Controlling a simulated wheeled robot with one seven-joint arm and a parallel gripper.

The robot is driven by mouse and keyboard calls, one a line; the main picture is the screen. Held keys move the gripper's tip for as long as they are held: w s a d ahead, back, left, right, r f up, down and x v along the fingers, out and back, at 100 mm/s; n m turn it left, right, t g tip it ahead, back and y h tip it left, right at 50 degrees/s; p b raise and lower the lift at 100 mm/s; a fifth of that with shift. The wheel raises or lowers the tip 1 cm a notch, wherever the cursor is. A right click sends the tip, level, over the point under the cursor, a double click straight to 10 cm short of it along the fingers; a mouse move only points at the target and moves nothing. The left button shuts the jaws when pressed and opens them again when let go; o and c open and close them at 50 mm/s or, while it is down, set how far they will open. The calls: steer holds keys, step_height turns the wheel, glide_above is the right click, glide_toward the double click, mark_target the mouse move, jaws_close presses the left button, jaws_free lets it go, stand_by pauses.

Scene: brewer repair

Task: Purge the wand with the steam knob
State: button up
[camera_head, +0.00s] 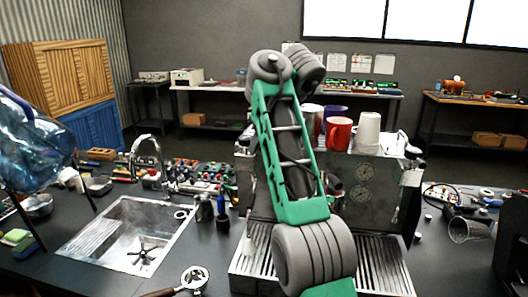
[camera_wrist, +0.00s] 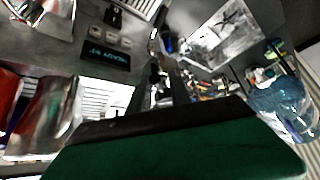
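The espresso machine (camera_head: 345,195) stands on the dark counter, partly hidden behind my green and grey arm. Two round gauges (camera_head: 362,182) show on its front. A pale part (camera_head: 411,176) sits at its right side; I cannot tell whether it belongs to the steam knob or wand. In the wrist view, the machine's lit display (camera_wrist: 106,64) reads ready, beside small buttons. The green, black-edged body of my gripper (camera_wrist: 175,140) fills the bottom of that view. Its fingertips cannot be made out, and the arm hides the gripper in the head view. The steam knob and wand cannot be clearly identified.
A red mug (camera_head: 339,133), a purple cup (camera_head: 333,112) and a white cup (camera_head: 368,130) stand on the machine. A sink (camera_head: 110,235) is at left, with a blue water bottle (camera_head: 30,145) beyond. A portafilter (camera_head: 193,278) lies in front. A clear cup (camera_head: 468,229) lies at right.

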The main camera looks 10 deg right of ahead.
steer(key=a+m+h+p, duration=0.6)
steer(key=m+p, duration=0.3)
steer(key=m, duration=0.1)
steer(key=shift+a, duration=0.15)
stand_by(0.6)
steer(key=o, duration=0.4)
stand_by(0.9)
